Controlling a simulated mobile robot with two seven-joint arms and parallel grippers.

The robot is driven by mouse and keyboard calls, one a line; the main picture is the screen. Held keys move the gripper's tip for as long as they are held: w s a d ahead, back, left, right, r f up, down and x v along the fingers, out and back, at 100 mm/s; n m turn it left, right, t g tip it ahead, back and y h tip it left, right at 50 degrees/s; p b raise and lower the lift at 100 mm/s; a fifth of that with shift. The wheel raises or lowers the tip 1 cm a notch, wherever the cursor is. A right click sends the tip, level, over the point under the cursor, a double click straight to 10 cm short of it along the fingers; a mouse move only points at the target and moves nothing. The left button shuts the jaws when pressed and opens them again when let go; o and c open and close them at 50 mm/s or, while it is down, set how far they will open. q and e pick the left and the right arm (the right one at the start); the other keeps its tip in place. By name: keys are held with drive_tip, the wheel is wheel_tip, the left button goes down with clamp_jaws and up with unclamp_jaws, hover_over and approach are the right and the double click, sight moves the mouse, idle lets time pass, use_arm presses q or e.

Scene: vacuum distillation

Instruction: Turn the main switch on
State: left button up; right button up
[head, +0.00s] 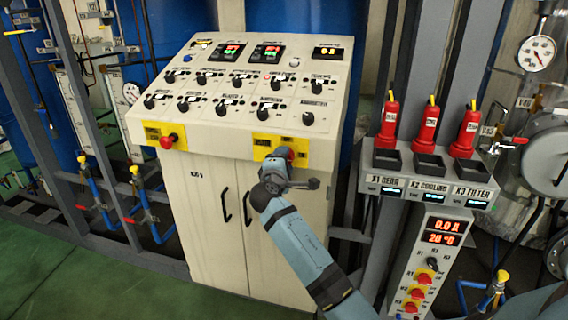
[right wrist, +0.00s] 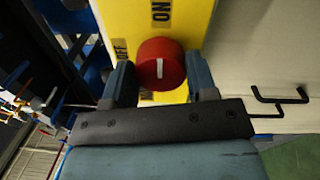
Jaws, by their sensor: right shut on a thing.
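The main switch is a round red knob (right wrist: 160,62) with a short white mark, on a yellow plate (right wrist: 190,22) lettered ON and OFF. In the head view the yellow plate (head: 262,141) is on the front of the cream control cabinet, right of centre, and my gripper mostly hides the knob. My right gripper (right wrist: 160,76) has one finger on each side of the knob and is shut on it. In the head view my right gripper (head: 284,158) reaches the plate from below. My left gripper is not in view.
The cream cabinet (head: 200,215) has a sloped panel of black knobs and displays. Another red knob (head: 168,142) on a yellow plate is at its left. Black door handles (head: 226,204) stick out below. Several red-capped devices (head: 428,130) stand on a shelf to the right.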

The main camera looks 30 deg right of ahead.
drive_tip(key=o, duration=0.9)
drive_tip(key=shift+b+v, duration=0.55)
drive_tip(key=shift+v, duration=6.35)
drive_tip(key=shift+f, duration=0.1)
